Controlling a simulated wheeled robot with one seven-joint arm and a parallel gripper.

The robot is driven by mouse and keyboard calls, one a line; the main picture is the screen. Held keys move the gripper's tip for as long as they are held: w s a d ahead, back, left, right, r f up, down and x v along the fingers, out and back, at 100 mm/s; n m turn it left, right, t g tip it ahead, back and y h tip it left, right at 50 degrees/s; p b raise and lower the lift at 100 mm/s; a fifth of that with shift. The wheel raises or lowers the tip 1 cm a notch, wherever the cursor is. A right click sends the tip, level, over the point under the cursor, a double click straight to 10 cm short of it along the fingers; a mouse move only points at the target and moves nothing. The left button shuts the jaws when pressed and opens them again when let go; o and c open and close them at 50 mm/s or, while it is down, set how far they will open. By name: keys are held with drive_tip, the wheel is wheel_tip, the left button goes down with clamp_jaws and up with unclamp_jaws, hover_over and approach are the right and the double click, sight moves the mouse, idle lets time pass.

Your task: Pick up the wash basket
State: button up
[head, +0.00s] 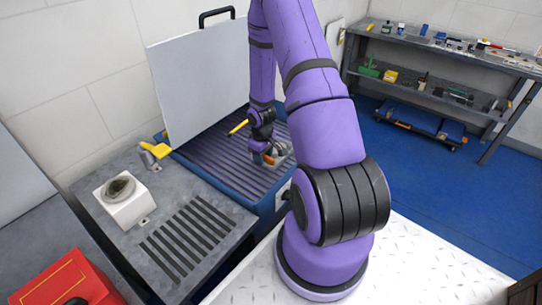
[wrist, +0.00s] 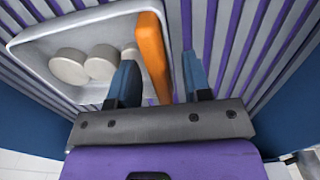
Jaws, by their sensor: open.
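The wash basket (wrist: 108,30) is a shallow pale grey tray with an orange bar (wrist: 154,52) along one side. It holds several pale round parts (wrist: 70,66). In the head view the basket (head: 282,152) sits on the slatted top of the blue washing unit, partly hidden by my arm. My gripper (wrist: 160,82) is open. In the wrist view the orange bar appears between its two blue-grey fingers, with one finger over the basket's inner side and the other outside. I cannot tell whether either finger touches the bar.
The blue washing unit (head: 222,186) has a raised grey lid (head: 200,80) behind. A yellow-handled item (head: 238,127) is beside my wrist.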

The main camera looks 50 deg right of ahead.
clamp_jaws()
drive_tip(key=shift+r, duration=0.1)
